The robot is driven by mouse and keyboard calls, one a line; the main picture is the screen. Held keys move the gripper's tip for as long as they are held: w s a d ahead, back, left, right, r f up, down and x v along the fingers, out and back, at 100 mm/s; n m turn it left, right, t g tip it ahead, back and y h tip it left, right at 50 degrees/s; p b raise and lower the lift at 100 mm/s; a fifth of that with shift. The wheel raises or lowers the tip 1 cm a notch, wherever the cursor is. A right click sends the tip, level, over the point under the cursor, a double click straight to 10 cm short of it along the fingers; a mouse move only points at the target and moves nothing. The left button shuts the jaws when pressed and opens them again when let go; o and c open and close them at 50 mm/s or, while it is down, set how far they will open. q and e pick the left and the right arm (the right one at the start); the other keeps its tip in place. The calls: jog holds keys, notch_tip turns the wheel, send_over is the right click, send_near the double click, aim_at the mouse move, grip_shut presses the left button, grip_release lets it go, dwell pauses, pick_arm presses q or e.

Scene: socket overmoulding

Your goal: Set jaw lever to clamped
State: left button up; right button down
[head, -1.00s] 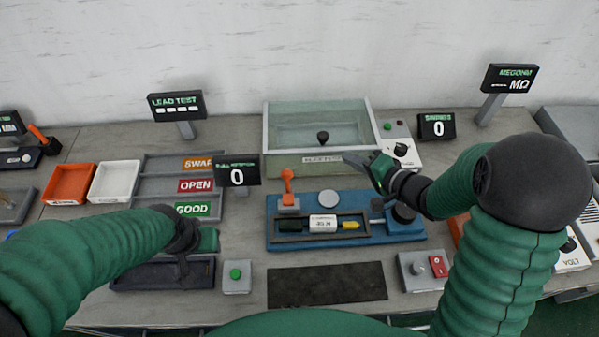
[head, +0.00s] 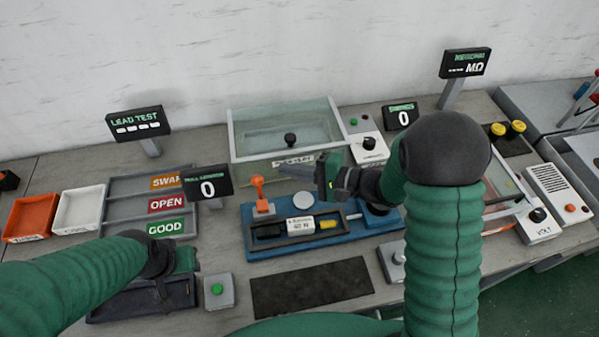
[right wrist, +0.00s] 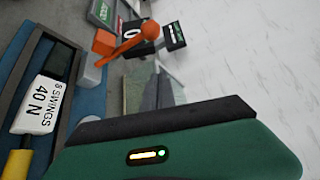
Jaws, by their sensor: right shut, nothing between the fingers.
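The orange jaw lever (head: 258,188) stands upright at the left end of the blue fixture (head: 250,243). In the right wrist view the lever (right wrist: 127,45) shows its round orange knob, beyond the dark finger. A white cylinder marked 40 N (head: 300,226) with a yellow end lies in the fixture's dark slot. My right gripper (head: 281,170) is shut and empty. Its fingertips point left, just right of the lever knob in the picture; a small gap seems to remain. My left gripper (head: 186,259) is over the dark tray at the lower left; its fingers are unclear.
A clear-walled box (head: 285,130) with a black knob stands behind the fixture. A counter display (head: 207,186) stands left of the lever. A green-button box (head: 218,290) and a black mat (head: 312,286) lie in front. My right forearm hides part of the bench at right.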

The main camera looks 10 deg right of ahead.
aim_at(261, 197)
jog(key=a, duration=0.2)
jog(key=s+a, duration=0.1)
jog(key=a, duration=0.2)
jog(key=shift+a+r, duration=0.1)
jog(key=shift+r, duration=0.1)
dwell(0.3)
